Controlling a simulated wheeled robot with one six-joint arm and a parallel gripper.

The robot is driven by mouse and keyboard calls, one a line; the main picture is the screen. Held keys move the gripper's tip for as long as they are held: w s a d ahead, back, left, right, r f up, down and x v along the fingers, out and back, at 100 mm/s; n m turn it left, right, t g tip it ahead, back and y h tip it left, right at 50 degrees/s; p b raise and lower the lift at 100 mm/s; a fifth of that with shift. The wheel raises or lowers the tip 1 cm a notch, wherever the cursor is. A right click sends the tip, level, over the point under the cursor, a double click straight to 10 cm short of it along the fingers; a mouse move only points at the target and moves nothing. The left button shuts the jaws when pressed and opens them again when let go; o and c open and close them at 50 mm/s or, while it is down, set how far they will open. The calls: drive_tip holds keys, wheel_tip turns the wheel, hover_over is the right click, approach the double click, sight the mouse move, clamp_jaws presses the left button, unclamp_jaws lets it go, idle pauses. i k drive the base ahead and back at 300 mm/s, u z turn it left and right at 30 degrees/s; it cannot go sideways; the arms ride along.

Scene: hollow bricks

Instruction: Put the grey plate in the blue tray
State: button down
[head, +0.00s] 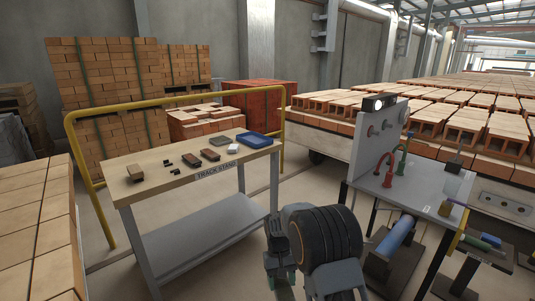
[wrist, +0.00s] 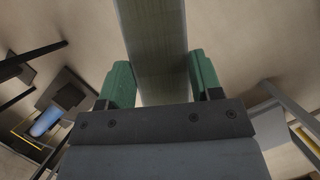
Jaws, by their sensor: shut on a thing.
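In the wrist view my gripper (wrist: 160,82) is shut on a long, flat grey-green piece, which looks like the grey plate (wrist: 155,40). The plate runs from between the green fingers up past the top edge of the picture, so its far end is out of view. In the head view my gripper (head: 280,277) is low at the bottom centre, in front of the work table, and the plate cannot be made out there. The blue tray (head: 253,139) lies at the right end of the table top, well apart from my gripper. It looks empty.
The work table (head: 150,191) also holds a brown block (head: 135,173), dark slabs (head: 210,155), a flat grey piece (head: 220,141), a white piece (head: 232,148) and small black parts. A yellow rail (head: 98,205) runs behind it. A second bench (head: 410,195) stands right. Floor between is open.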

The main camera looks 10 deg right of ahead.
sight(255, 142)
drive_tip(key=z, duration=0.65)
drive_tip(key=i, duration=1.4)
drive_tip(key=u, duration=0.6)
drive_tip(key=i, duration=0.65)
drive_tip(key=u, duration=0.7)
